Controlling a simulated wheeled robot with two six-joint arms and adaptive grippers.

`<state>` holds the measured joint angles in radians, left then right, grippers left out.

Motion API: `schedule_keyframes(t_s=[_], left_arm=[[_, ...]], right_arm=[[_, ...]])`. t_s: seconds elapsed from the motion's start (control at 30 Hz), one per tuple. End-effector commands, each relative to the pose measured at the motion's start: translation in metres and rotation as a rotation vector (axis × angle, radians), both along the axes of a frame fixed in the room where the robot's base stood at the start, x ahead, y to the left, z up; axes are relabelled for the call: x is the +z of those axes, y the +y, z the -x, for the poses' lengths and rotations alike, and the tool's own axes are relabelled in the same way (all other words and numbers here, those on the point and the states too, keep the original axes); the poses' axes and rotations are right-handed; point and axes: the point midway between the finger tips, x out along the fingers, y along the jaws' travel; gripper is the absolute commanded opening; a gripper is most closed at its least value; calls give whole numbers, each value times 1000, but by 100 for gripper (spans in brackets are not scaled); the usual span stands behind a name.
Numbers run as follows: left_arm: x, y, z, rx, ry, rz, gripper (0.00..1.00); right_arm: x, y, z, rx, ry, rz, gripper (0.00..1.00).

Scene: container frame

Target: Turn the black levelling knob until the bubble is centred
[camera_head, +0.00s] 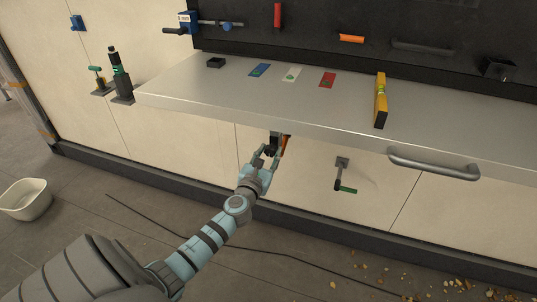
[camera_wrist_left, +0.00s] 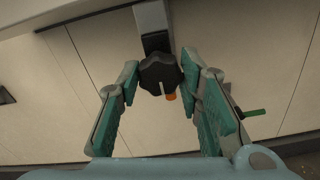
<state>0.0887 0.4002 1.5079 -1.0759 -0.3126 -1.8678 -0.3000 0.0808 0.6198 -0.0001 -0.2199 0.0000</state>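The black levelling knob (camera_wrist_left: 158,74) is lobed and has a white mark on its near face. It sits below a grey bracket under the bench edge. My left gripper (camera_head: 268,150) is at the knob below the bench front. In the left wrist view its two teal fingertips (camera_wrist_left: 160,75) stand on either side of the knob, very close to it; whether both touch is unclear. A yellow spirit level (camera_head: 380,103) lies on the steel bench top (camera_head: 330,110). Its green vial shows, but the bubble is too small to read. My right gripper is not in view.
Blue, white and red plates lie on the bench. A cable crosses the floor.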

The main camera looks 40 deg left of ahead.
Motion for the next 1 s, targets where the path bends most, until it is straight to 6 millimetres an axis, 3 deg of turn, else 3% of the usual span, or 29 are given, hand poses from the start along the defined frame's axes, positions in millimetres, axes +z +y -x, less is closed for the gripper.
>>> schedule_keyframes(t_s=[0.1,0.47,1.0], left_arm=[[0,0,0,0,0,0,5],[0,0,0,0,-19,55,5],[-1,1,0,0,-159,454,5]], right_arm=[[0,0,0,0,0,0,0],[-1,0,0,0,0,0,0],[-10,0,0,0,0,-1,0]])
